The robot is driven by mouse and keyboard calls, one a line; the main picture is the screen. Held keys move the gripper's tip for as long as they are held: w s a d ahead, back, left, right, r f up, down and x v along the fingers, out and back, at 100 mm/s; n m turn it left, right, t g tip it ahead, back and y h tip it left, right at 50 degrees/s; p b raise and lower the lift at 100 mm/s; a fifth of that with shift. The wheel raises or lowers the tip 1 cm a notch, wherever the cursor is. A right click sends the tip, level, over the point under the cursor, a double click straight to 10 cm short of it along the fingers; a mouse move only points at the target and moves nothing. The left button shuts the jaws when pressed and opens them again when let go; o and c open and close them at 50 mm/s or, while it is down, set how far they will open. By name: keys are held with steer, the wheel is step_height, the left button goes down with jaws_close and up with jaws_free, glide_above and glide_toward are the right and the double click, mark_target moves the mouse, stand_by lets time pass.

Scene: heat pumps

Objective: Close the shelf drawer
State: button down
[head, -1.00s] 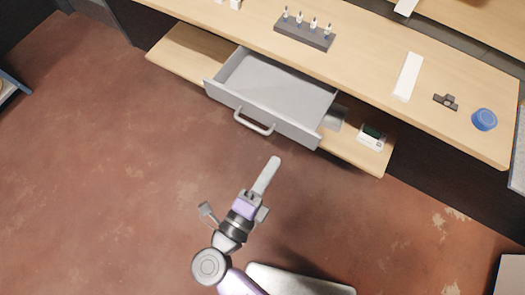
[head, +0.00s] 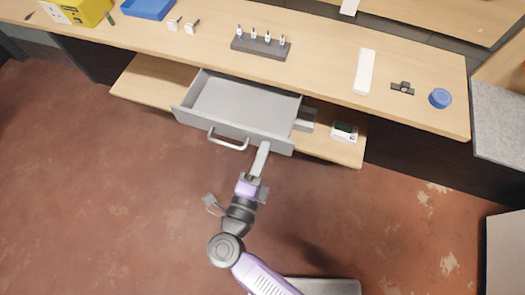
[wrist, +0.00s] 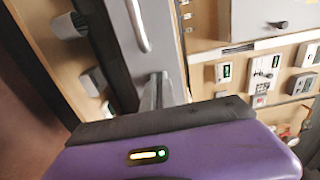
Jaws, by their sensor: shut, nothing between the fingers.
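The shelf drawer (head: 245,105) is grey, empty and pulled out from under the wooden workbench. Its front panel carries a bar handle (head: 228,139); the handle also shows in the wrist view (wrist: 138,24). My gripper (head: 262,150) is shut and empty. Its fingertips are at the drawer's front panel, right of the handle, and look to be touching or nearly touching it. In the wrist view my gripper's fingers (wrist: 157,90) point at the drawer front, with the purple gripper body covering the lower part.
The workbench top (head: 320,70) holds a dark rack of small bottles (head: 261,46), a white bar (head: 364,71) and a blue round container (head: 440,98). A small white device (head: 344,132) sits on the lower shelf right of the drawer.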

mark_target(282, 107)
steer(key=b+x, duration=0.1)
steer(key=x, duration=1.4)
steer(key=shift+w+d, duration=0.15)
steer(key=shift+w, duration=0.25)
steer(key=shift+w+d+r+b, duration=0.15)
steer(key=shift+w+b, duration=0.15)
steer(key=shift+w, duration=0.15)
steer(key=shift+d, duration=0.1)
